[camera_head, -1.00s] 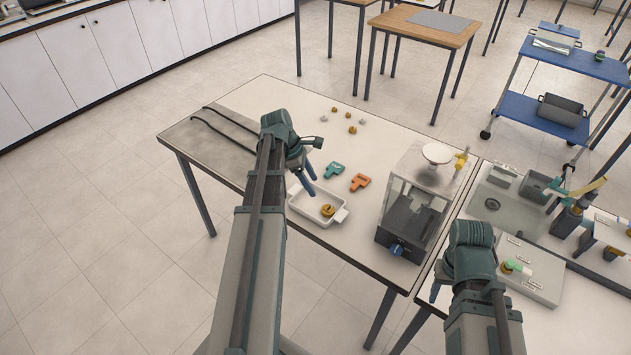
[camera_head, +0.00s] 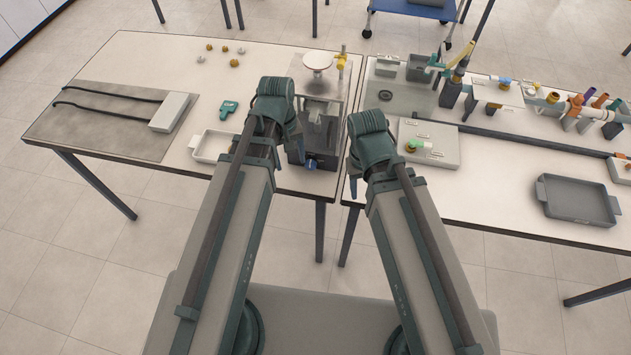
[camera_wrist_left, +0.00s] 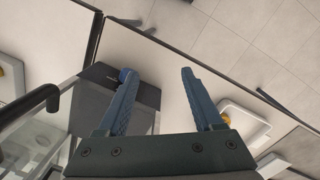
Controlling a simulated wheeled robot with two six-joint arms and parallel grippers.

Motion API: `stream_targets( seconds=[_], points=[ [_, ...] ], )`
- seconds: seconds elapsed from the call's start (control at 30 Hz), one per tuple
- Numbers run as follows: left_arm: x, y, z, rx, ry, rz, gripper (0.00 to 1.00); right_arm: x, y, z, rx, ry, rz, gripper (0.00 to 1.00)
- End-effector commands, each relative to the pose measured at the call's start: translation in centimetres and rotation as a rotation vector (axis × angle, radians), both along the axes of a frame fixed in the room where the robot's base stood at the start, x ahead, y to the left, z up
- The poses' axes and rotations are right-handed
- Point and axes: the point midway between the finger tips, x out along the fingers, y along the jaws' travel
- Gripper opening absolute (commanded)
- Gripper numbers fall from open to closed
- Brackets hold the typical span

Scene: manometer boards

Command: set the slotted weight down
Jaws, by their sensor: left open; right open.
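A brass weight (camera_wrist_left: 218,103), which looks like the slotted weight, lies in the white tray (camera_wrist_left: 250,130) at the right of the left wrist view. In the head view the tray (camera_head: 198,157) is left of my left arm, and the weight in it is hidden by that arm. My left gripper (camera_wrist_left: 157,75) is open and empty, its fingers over the front of the glass-walled balance case (camera_head: 325,110), with the tray off to one side.
Several small brass and grey weights (camera_head: 226,48) lie at the back of the left table. A teal bracket (camera_head: 228,108) lies behind the tray. A grey block with hoses (camera_head: 174,111) is further left. A dark grey tray (camera_head: 578,201) and a valve box (camera_head: 428,146) stand right.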

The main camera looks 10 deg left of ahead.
Motion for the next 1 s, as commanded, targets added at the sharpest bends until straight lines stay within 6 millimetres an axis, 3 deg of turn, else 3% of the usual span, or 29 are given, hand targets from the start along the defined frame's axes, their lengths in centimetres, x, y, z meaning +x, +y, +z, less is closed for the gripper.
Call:
stream_targets(
  seconds=[0.03,0.1,0.33,0.5,1.0],
  points=[
    [-1.7,-1.9,0.0,0.022,-0.004,-0.137,0.68,0.0,0.0,0.0,0.0,0.0,0.0,0.5],
    [-3.2,-3.9,0.0,0.054,-0.008,-0.325,0.68,0.0,0.0,0.0,0.0,0.0,0.0,0.5],
    [-6.4,-7.4,0.0,0.123,-0.009,-0.728,0.68,0.0,0.0,0.0,0.0,0.0,0.0,0.5],
    [-6.9,-7.9,0.1,0.137,-0.007,-0.81,0.68,0.0,0.0,0.0,0.0,0.0,0.0,0.5],
    [-6.9,-7.9,0.1,0.136,-0.008,-0.808,0.68,0.0,0.0,0.0,0.0,0.0,0.0,0.5]
  ],
)
